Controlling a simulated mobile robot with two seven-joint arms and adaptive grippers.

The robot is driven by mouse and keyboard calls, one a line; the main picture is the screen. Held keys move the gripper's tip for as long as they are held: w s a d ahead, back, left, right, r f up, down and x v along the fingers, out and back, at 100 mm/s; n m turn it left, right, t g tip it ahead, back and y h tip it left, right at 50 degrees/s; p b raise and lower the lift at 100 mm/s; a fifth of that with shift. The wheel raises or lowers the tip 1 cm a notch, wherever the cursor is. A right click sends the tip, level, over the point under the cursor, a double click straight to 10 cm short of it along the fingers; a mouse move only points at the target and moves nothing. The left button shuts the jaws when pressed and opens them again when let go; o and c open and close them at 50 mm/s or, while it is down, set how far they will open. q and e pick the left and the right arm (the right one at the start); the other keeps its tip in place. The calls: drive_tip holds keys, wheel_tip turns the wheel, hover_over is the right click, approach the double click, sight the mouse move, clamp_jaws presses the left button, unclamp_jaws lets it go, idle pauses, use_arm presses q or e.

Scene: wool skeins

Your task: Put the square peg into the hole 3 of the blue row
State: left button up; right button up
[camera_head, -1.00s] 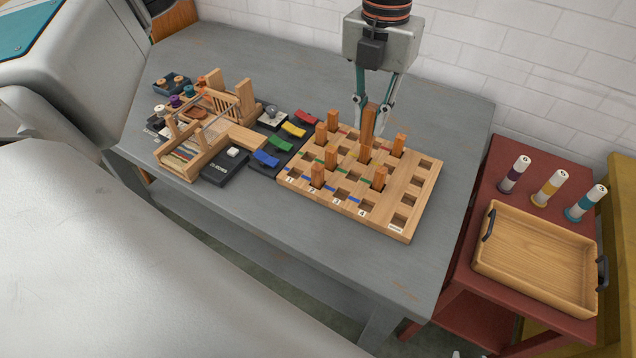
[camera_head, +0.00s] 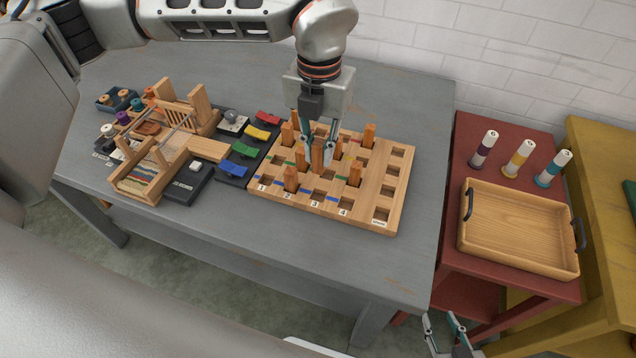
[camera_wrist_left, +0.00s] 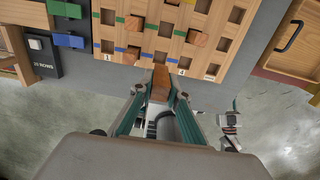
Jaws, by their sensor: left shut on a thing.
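My left gripper (camera_head: 318,145) is shut on an upright orange wooden square peg (camera_head: 317,157), low over the front middle of the pegboard (camera_head: 378,212). The held peg also shows in the left wrist view (camera_wrist_left: 160,84), between the two fingers. The blue row is the front row, numbered 1 to 4. Its hole 3 (camera_head: 318,196) looks empty, just in front of and below the held peg. Another peg (camera_head: 290,179) stands in blue hole 2. I cannot tell how high the held peg's lower end is. My right gripper (camera_head: 447,332) is open and empty, low at the bottom edge.
Several pegs stand close around the held one, including one at the right (camera_head: 355,173) and one behind (camera_head: 368,135). A small loom (camera_head: 150,170) and coloured blocks (camera_head: 244,149) lie left of the board. A wooden tray (camera_head: 520,228) is on the red table. The grey table's front is clear.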

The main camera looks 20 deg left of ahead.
use_arm(q)
wheel_tip(320, 180, down, 10)
drive_tip(key=shift+f, duration=0.25)
idle(0.3)
drive_tip(key=shift+f, duration=0.2)
drive_tip(key=o, duration=0.9)
drive_tip(key=shift+r, duration=0.1)
wheel_tip(320, 180, up, 12)
drive_tip(key=shift+r, duration=0.15)
